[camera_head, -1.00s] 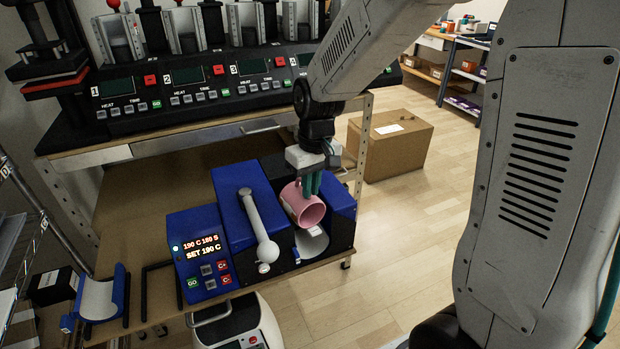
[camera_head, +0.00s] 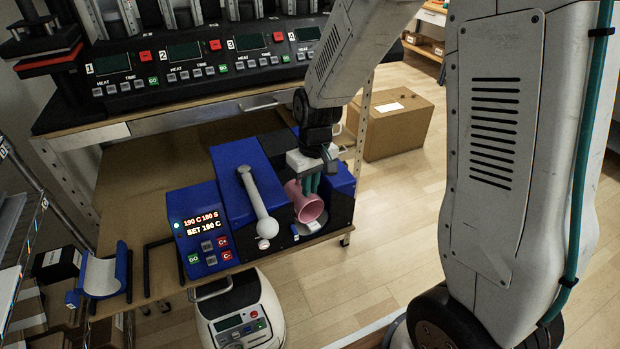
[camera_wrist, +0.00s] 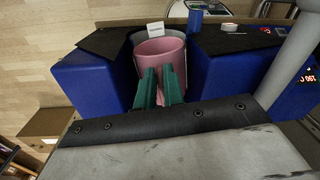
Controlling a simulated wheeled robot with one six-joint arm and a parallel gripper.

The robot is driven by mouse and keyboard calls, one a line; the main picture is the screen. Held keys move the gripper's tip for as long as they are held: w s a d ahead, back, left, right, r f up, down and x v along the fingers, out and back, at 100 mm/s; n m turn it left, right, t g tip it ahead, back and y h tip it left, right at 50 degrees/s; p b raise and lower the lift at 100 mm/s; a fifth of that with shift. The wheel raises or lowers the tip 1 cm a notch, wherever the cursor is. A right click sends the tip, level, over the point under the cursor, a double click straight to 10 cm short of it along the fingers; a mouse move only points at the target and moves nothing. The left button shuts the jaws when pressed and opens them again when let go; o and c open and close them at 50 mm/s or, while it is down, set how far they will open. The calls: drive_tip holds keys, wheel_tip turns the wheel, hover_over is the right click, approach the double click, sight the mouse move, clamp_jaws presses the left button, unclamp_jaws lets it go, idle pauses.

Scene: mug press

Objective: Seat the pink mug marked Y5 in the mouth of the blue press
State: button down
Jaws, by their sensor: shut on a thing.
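The pink mug (camera_head: 309,209) lies on its side at the mouth of the blue press (camera_head: 231,168), its open rim facing the front. My gripper (camera_head: 312,184) reaches down from above with its green fingers shut on the mug. In the wrist view the green fingers (camera_wrist: 160,88) meet the near side of the mug (camera_wrist: 162,62), which sits between the press's two blue blocks. The curved pale plate of the mouth (camera_head: 297,231) shows in front of and below the mug. I cannot see the Y5 mark or tell whether the mug touches the plate.
The press's white lever (camera_head: 257,205) stands close to the left of the mug. A blue curved pad (camera_head: 101,277) lies at the left end of the bench. A row of numbered presses (camera_head: 200,66) stands behind, and a cardboard box (camera_head: 390,124) is on the floor to the right.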

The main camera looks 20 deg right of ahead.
drive_tip(key=shift+f, duration=1.8)
drive_tip(key=c, duration=0.6)
unclamp_jaws()
drive_tip(key=shift+c, duration=0.2)
drive_tip(key=shift+r, duration=0.15)
